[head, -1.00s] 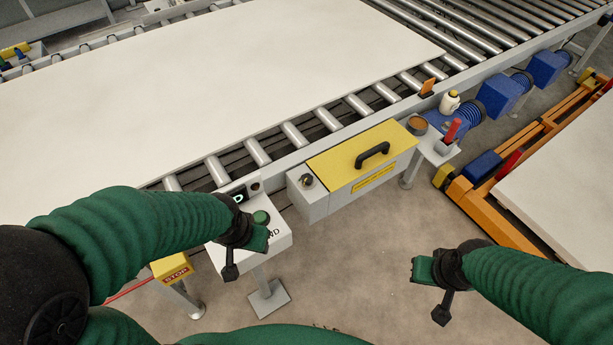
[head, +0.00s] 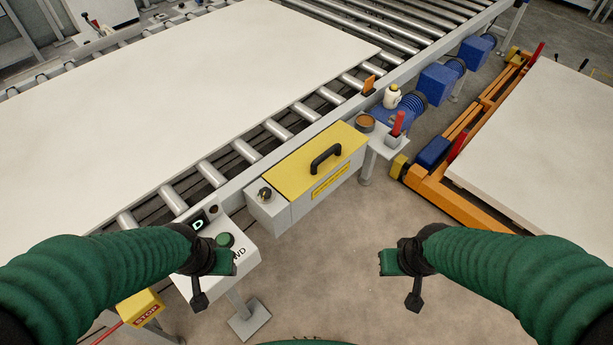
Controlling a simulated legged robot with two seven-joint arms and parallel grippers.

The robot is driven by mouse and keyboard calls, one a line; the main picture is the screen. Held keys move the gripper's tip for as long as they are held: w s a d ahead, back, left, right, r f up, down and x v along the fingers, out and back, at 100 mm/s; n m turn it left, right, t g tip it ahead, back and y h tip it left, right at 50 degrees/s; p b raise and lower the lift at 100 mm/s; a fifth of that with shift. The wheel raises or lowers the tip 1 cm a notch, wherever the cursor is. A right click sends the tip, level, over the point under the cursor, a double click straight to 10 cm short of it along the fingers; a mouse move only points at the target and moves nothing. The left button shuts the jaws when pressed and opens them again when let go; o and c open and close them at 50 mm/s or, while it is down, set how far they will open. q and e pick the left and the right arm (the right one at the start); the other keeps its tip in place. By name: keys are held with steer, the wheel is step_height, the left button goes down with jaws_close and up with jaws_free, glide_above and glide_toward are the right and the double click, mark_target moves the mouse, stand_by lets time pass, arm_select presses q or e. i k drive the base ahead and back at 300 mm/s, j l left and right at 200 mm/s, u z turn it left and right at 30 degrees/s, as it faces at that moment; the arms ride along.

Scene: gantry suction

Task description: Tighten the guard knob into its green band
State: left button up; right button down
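The guard is a grey box with a yellow lid (head: 300,165) and a black handle (head: 326,158), on the conveyor's near side. The dark guard knob (head: 265,194) sits on the grey block at the box's left end. Its green band is too small to make out. My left gripper (head: 236,262) is in front of the control box, below and left of the knob, touching nothing that I can see. My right gripper (head: 382,262) is over open floor, right of and below the guard. The finger gaps of both are hard to see.
A small shelf (head: 388,143) holds a red-handled tool and a tin. Floor between my arms is clear.

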mark_target(266, 193)
steer(key=i+j+u, duration=0.15)
steer(key=j, duration=0.15)
steer(key=j+u, duration=0.1)
steer(key=j, duration=0.25)
steer(key=i+j+u, duration=0.25)
steer(key=i+j, duration=0.1)
steer(key=j, duration=0.05)
